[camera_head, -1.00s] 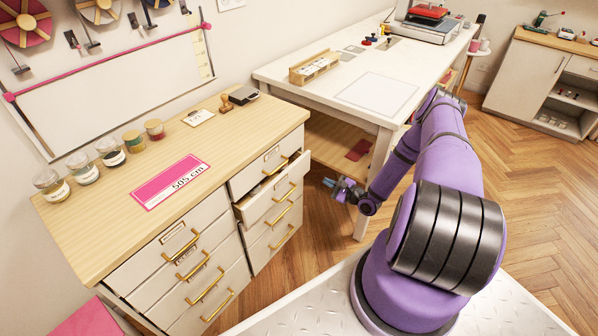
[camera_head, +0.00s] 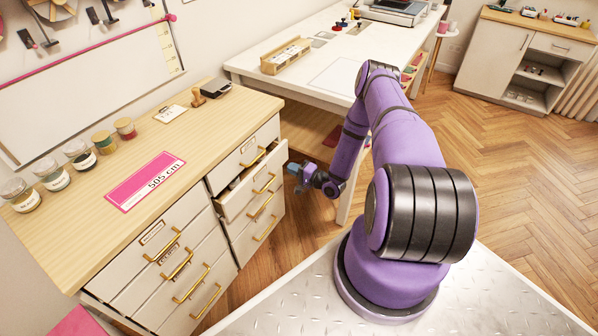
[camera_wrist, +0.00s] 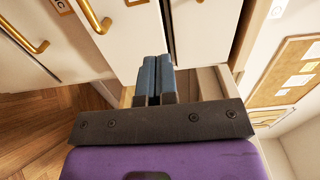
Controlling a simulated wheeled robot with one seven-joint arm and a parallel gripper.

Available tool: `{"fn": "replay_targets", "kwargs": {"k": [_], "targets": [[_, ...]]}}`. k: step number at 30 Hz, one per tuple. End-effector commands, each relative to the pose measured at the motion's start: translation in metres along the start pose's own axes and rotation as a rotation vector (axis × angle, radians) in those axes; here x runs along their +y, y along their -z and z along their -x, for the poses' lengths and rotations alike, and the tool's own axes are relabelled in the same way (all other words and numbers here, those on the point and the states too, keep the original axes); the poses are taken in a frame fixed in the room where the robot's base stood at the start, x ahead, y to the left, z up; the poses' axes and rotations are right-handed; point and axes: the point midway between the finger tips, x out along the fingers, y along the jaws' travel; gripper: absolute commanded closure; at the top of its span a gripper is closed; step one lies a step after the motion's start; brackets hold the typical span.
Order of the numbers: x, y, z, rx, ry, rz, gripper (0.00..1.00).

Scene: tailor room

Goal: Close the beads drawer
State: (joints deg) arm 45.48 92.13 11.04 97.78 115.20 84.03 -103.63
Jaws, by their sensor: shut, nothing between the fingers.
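The drawer that stands out from the dresser (camera_head: 252,192) is the second one down in the right column, partly open, with a gold handle. Its label is too small to read, so I cannot tell if it is the beads drawer. My gripper (camera_head: 294,170) is just to the right of this drawer's front end, apart from the handle in the head view. In the wrist view my gripper (camera_wrist: 153,60) has its two blue-grey fingers together and empty, pointing at pale drawer fronts. Whether the fingertips touch a front is unclear. A gold handle (camera_wrist: 95,14) shows at upper left there.
The dresser top (camera_head: 90,225) carries several jars, a pink 505 cm sign (camera_head: 146,181) and a stamp. A white table (camera_head: 300,75) stands to the right of the dresser, behind my arm. Wooden floor (camera_head: 490,150) is open at the right.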

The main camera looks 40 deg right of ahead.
Motion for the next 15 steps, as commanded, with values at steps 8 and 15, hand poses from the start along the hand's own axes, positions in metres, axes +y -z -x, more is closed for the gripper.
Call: {"fn": "replay_targets", "kwargs": {"k": [8,15], "targets": [[0.0,0.0,-0.052,-0.001,0.001,0.002,1.0],[0.0,0.001,-0.079,0.0,0.001,0.0,1.0]]}}
